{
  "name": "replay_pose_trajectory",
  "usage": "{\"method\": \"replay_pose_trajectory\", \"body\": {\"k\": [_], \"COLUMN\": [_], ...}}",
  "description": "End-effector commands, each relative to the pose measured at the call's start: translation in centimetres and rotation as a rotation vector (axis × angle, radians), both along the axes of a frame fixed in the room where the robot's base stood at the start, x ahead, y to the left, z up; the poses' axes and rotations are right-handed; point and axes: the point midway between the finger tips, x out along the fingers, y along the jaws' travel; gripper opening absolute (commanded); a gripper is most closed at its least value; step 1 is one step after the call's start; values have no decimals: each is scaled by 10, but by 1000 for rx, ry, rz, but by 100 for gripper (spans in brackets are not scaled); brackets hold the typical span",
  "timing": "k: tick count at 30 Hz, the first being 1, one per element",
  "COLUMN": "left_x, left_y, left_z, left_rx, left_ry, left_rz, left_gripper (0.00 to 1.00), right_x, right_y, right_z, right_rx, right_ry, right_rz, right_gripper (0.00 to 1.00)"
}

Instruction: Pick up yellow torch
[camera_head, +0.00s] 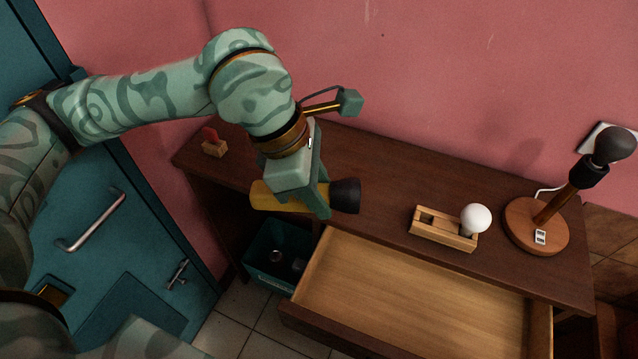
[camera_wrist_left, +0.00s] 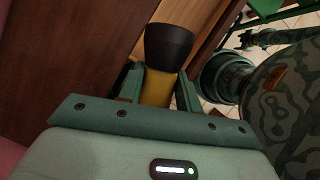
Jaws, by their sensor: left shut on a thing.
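The yellow torch (camera_head: 266,197) has a yellow body and a wide black head. It lies sideways in my left gripper (camera_head: 318,198), at the left part of the dark wooden desk (camera_head: 390,190), with its black head toward the right. The gripper is shut on the torch's body and hides its middle. In the left wrist view the torch (camera_wrist_left: 158,92) sits between the two fingers, black head pointing away. I cannot tell whether the torch touches the desk top. My right gripper is not in view.
An open, empty drawer (camera_head: 410,295) juts out from the desk front. A wooden holder (camera_head: 428,226) with a white bulb (camera_head: 476,218) and a lamp (camera_head: 536,226) stand on the right. A small wooden block with a red piece (camera_head: 213,146) is at left. A teal bin (camera_head: 262,267) stands below.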

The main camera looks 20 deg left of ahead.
Motion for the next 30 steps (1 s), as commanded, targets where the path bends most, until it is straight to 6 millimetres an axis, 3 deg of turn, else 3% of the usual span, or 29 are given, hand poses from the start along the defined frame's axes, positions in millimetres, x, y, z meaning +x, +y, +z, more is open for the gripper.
{"method": "replay_pose_trajectory", "body": {"k": [18, 30], "left_x": [0, 1], "left_y": [0, 0], "left_z": [62, 63], "left_rx": [-1, -1], "left_ry": [-4, -1], "left_rz": [-1, -1], "left_gripper": [5, 5], "right_x": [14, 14], "right_y": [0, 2], "right_z": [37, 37], "right_rx": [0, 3], "right_ry": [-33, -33], "right_rz": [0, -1], "right_gripper": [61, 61]}}
